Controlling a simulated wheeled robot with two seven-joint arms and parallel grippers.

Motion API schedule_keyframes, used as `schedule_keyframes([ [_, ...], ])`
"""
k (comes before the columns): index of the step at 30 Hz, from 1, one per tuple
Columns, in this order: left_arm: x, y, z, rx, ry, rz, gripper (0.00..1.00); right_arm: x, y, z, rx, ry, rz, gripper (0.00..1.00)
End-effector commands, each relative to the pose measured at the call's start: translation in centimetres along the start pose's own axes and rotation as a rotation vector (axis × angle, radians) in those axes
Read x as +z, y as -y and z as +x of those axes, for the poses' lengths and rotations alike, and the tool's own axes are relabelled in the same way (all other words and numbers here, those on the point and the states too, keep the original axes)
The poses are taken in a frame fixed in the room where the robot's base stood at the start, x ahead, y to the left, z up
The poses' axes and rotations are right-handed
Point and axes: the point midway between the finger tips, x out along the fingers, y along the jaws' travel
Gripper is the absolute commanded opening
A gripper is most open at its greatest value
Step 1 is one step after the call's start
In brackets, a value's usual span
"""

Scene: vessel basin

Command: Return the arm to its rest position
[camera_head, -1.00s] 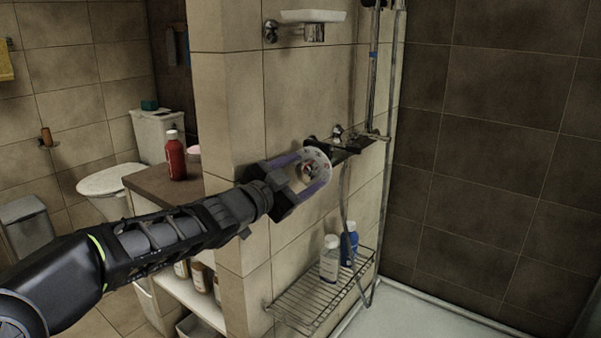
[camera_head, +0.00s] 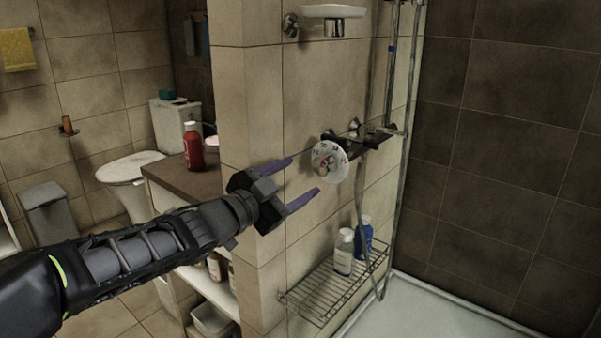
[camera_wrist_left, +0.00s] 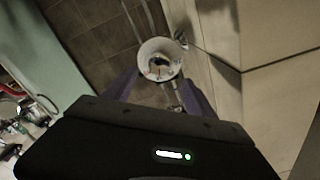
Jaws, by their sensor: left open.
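My left gripper (camera_head: 305,182) is open, with its two purple fingers apart and nothing between them. It points at the shower valve on the tiled wall. The valve's round white dial (camera_head: 330,161) with red marks stands just beyond the fingertips, apart from them in the head view. In the left wrist view the dial (camera_wrist_left: 160,59) appears ahead, between the purple fingers (camera_wrist_left: 158,92). My left arm reaches in from the lower left. My right gripper is not in view.
A wire rack (camera_head: 318,293) below the valve holds a white bottle (camera_head: 344,252) and a blue bottle (camera_head: 364,238). A shower hose (camera_head: 361,215) hangs beside it. A red bottle (camera_head: 193,147) stands on the brown counter (camera_head: 172,178). A soap dish (camera_head: 333,11) is above.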

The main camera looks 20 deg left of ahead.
Motion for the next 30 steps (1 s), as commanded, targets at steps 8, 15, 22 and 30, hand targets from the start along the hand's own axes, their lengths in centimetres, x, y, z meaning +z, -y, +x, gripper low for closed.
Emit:
schedule_keyframes([
  [8,0.0,0.0,0.0,0.0,0.0,0.0,0.65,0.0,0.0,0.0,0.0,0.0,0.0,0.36],
  [15,0.5,0.3,0.0,-0.022,0.015,-0.029,0.65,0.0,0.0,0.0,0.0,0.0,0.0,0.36],
  [22,8.8,-4.6,1.2,-0.029,0.176,-0.335,0.65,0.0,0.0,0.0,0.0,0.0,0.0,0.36],
  [30,23.7,-20.2,-0.3,0.053,0.551,-0.75,0.65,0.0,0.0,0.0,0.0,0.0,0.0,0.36],
])
